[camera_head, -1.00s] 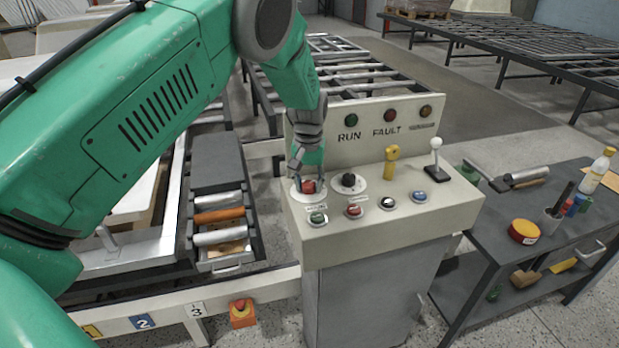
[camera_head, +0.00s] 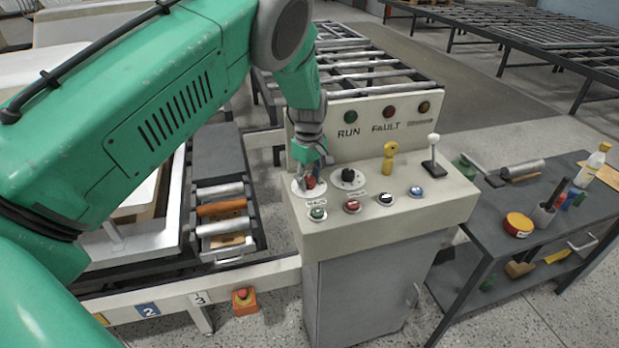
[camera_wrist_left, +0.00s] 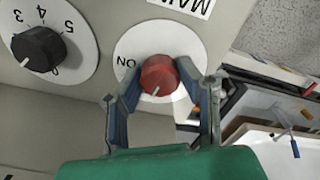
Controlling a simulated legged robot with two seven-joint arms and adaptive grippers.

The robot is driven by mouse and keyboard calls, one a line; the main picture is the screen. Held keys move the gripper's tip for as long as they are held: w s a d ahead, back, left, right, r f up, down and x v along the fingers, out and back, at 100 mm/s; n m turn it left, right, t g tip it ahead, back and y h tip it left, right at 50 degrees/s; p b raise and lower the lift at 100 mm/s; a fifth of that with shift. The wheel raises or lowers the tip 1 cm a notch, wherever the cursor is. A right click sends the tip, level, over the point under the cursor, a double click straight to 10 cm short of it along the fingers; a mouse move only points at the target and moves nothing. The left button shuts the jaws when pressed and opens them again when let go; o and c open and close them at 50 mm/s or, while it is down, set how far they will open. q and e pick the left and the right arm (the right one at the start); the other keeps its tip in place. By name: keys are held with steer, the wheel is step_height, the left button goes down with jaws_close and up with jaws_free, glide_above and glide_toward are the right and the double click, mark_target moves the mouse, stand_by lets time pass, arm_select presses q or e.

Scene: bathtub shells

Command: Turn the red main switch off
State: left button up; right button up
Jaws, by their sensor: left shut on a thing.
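The red main switch (camera_head: 310,182) is a round knob on a white dial plate at the left end of the control panel's sloped top. In the left wrist view the red knob (camera_wrist_left: 159,76) has a white pointer line, and the word ON stands on the plate to its left. My left gripper (camera_head: 309,172) comes down on the knob from above. In the left wrist view its two fingers (camera_wrist_left: 162,92) stand on either side of the knob, shut on it. The MAIN label is partly cut off. My right gripper is in neither view.
A black numbered knob (camera_head: 348,176) sits just right of the switch. Push buttons (camera_head: 352,206) line the panel's front, with a yellow key-like part (camera_head: 389,158) and a white-topped lever (camera_head: 432,152) behind. A grey tool bench (camera_head: 490,225) stands at right, rollers (camera_head: 222,209) at left.

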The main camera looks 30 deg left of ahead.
mark_target(310, 178)
arm_select(q)
steer(key=shift+w+r+n, duration=0.1)
steer(key=shift+w+n, duration=0.05)
steer(key=shift+n, duration=0.95)
steer(key=o, duration=1)
steer(key=shift+o, duration=0.7)
steer(key=shift+d, duration=0.1)
steer(key=shift+r, duration=0.15)
step_height(310, 178, up, 11)
steer(key=shift+r, duration=0.2)
